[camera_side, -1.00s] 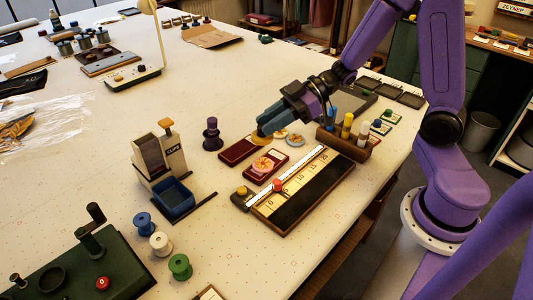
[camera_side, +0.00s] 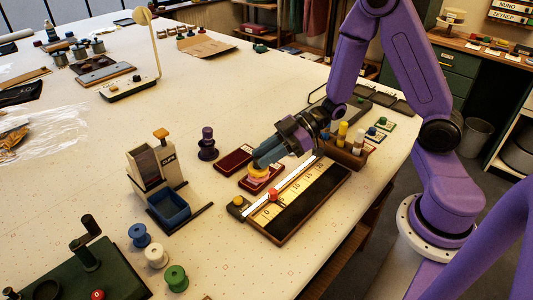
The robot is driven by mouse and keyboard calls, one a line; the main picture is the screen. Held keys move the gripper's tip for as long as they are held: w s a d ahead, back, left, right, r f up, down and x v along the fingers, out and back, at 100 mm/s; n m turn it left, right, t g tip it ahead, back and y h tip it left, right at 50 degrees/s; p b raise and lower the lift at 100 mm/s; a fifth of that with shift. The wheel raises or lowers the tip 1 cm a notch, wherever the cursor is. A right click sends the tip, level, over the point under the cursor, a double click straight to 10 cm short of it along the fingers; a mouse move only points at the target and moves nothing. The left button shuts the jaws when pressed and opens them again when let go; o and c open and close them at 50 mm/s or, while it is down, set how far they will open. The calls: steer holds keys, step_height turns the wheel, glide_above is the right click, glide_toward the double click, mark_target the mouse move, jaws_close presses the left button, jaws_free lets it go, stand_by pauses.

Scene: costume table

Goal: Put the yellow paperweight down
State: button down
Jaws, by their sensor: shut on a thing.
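The yellow paperweight (camera_side: 258,172) is a round piece between the fingertips of my gripper (camera_side: 262,165). My gripper is shut on it, with the fingers pointing down to the left. The paperweight is over the nearer dark red tray (camera_side: 272,185) and hides much of its inside. I cannot tell whether it touches what lies there or is held just above. A second dark red tray (camera_side: 233,160) lies just behind and to the left, and looks empty.
A long board with numbers (camera_side: 300,200) and a red knob lies in front of the trays. A dark purple spool-like piece (camera_side: 207,146) stands to the left. A wooden rack of coloured bottles (camera_side: 345,150) stands to the right. Open tabletop lies to the left.

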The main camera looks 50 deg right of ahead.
steer(key=c, duration=0.9)
jaws_free()
steer(key=shift+f, duration=0.15)
steer(key=shift+d+r, duration=0.15)
steer(key=shift+r, duration=0.1)
steer(key=v, duration=0.4)
steer(key=shift+d+r, duration=0.1)
steer(key=shift+d, duration=0.2)
step_height(320, 180, up, 7)
steer(key=shift+s, duration=0.15)
